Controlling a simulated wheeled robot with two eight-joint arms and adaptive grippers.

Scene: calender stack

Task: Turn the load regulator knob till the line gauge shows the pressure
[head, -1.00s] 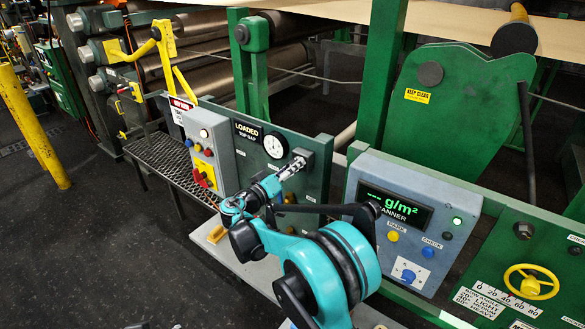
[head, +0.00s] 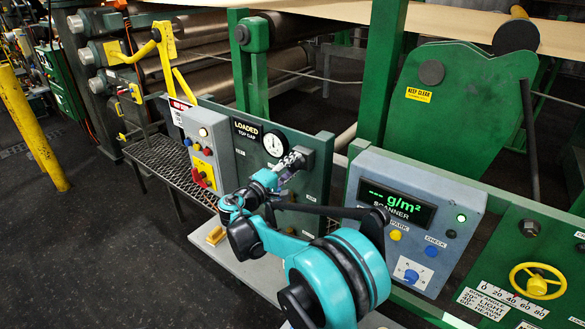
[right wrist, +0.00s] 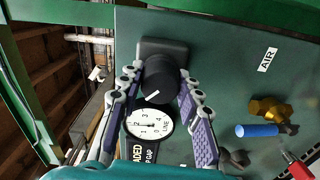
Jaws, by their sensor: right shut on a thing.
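The load regulator knob (right wrist: 160,77) is a black round knob with a white index mark, on a dark square mount on the green panel. My right gripper (right wrist: 168,82) is shut on it, one finger on each side. In the head view the right gripper (head: 291,163) reaches the panel's upper right, and its fingers partly hide the knob. The round white line gauge (right wrist: 150,123) sits beside the knob, its numbered dial marked LINE; it also shows in the head view (head: 274,144). Its needle is too small to read surely. My left gripper is not in view.
A LOADED TOP GAP sign (head: 246,133) is next to the gauge. The grey scanner box (head: 365,180) stands to the right of my arm, and a grey button box (head: 210,143) to the left. A blue handle (right wrist: 257,131) and a brass fitting (right wrist: 268,109) are on the panel.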

